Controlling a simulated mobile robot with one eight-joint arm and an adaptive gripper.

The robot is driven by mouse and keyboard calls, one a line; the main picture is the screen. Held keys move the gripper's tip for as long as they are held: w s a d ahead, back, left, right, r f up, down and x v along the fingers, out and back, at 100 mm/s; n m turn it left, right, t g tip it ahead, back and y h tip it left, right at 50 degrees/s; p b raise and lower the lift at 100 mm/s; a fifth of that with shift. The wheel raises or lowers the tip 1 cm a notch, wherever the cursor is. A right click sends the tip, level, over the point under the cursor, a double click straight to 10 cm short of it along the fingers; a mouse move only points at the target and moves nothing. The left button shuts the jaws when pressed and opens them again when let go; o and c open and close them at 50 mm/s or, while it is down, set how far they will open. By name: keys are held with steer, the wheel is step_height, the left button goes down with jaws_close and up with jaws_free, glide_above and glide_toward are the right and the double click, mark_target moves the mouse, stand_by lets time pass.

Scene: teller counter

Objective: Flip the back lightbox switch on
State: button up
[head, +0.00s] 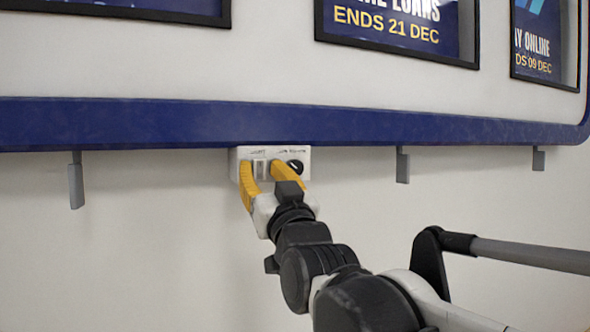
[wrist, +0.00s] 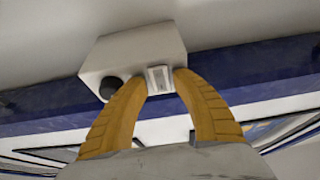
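A white switch box (head: 238,160) sits on the wall just under the blue rail in the head view. It carries a pale rocker switch (head: 260,168) and a round black knob (head: 296,166) to its right. In the wrist view the box (wrist: 130,55) appears inverted, with the rocker (wrist: 159,79) near its lower edge and the black knob (wrist: 110,88) at left. My gripper (head: 262,172) has two yellow fingers, spread apart at the box, one tip on each side of the rocker. The gripper (wrist: 160,82) holds nothing. Whether the tips touch the box cannot be told.
The blue rail (head: 140,122) runs across the wall directly above the box. Grey brackets (head: 76,182) and (head: 402,166) hang below it on either side. Framed posters (head: 400,25) are above. The wall below the rail is otherwise bare.

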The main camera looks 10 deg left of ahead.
steer(key=shift+s, duration=0.1)
jaws_close()
steer(key=shift+r, duration=0.1)
steer(key=r+g+h+p, duration=0.1)
steer(key=p, duration=0.1)
steer(key=shift+g+p, duration=0.35)
steer(key=shift+g, duration=0.05)
steer(key=shift+f+g+h+p, duration=0.25)
steer(key=shift+g+h+p, duration=0.25)
steer(key=shift+g+p, duration=0.15)
